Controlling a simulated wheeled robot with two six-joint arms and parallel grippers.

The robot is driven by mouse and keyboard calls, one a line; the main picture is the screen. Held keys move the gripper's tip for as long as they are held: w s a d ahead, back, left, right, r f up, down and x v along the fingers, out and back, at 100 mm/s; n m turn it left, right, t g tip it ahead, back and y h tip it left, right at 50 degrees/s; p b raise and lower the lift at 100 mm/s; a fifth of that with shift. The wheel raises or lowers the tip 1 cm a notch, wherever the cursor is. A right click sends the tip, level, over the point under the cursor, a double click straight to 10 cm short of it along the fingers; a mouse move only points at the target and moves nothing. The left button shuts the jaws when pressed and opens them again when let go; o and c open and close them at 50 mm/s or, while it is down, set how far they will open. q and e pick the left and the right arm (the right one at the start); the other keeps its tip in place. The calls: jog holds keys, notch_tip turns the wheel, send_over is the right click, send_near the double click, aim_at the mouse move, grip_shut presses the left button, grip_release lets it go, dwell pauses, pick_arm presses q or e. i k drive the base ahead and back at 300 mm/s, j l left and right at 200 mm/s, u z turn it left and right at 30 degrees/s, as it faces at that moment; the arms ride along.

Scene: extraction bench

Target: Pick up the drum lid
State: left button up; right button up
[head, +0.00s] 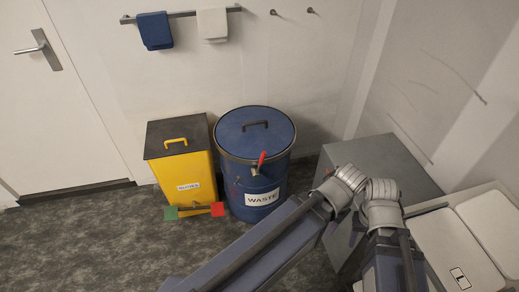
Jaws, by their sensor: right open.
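The drum lid (278,137) is a round blue disc with a dark bar handle (255,124) on top. It sits flat on the blue drum (232,190), which bears a WASTE label (262,198). A red lever (262,158) stands at the front of the drum's rim. My right arm bends at the lower right, in front of and to the right of the drum. No part of it touches the lid. My right gripper is open, but its fingertips are hard to pick out. My left gripper is not in view.
A yellow bin (180,173) with a dark lid stands close to the drum's left, with green and red pads at its foot. A grey cabinet (375,155) and a white surface (455,250) are to the right. A towel rail (185,14) is above. Floor is clear at left.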

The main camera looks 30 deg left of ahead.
aim_at(244, 132)
jog(key=k+j+u, duration=0.1)
jog(key=u, duration=0.85)
